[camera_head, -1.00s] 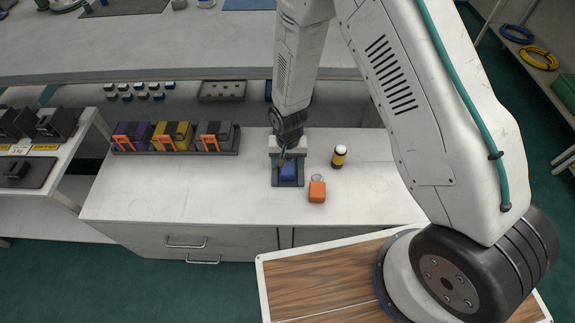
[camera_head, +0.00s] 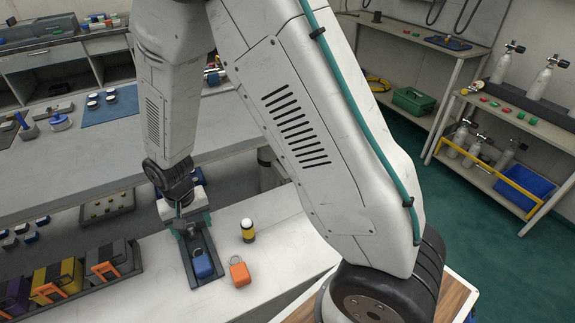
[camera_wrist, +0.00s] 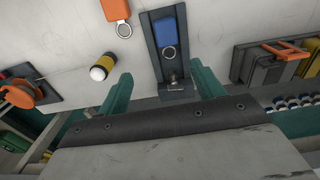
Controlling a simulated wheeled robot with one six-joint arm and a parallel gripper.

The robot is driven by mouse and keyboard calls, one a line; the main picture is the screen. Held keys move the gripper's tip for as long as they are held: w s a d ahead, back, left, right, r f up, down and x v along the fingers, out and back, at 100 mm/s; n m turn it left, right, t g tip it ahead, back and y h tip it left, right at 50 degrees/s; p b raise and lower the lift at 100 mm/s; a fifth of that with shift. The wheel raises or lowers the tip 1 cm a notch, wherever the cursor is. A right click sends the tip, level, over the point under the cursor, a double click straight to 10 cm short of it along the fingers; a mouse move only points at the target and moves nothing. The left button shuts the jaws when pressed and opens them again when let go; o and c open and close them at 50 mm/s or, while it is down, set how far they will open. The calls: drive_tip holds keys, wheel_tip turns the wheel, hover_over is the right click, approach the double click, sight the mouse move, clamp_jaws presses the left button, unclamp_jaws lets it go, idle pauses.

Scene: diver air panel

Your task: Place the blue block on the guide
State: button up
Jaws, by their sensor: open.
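The blue block (camera_head: 203,266), with a ring at one end, lies on the dark guide (camera_head: 190,247) on the white worktop. In the wrist view the blue block (camera_wrist: 166,28) sits between the guide's side edges, toward the end far from my fingers. The guide (camera_wrist: 172,72) has a small metal fitting at its end near my gripper. My gripper (camera_wrist: 161,76) is open and empty, its teal fingers apart on either side of the guide's near end. In the head view my gripper (camera_head: 187,226) is behind the block and apart from it.
An orange block with a ring (camera_head: 239,272) lies right of the guide. A yellow and black bottle with a white cap (camera_head: 248,232) stands behind it. A rack of purple, yellow and grey units (camera_head: 62,282) is at left. A grey bench (camera_head: 110,165) runs behind.

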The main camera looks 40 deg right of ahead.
drive_tip(key=s+d+r, duration=0.3)
drive_tip(key=d+r, duration=0.1)
drive_tip(key=r, duration=0.6)
drive_tip(key=s+d+r, duration=0.4)
drive_tip(key=r, duration=0.6)
drive_tip(key=s+d+r+n, duration=0.1)
drive_tip(key=s+d+r, duration=0.2)
drive_tip(key=s, duration=0.6)
drive_tip(key=s+d+r+n+t, duration=0.1)
drive_tip(key=s+d+r, duration=0.3)
drive_tip(key=s+r, duration=0.3)
drive_tip(key=shift+s, duration=0.85)
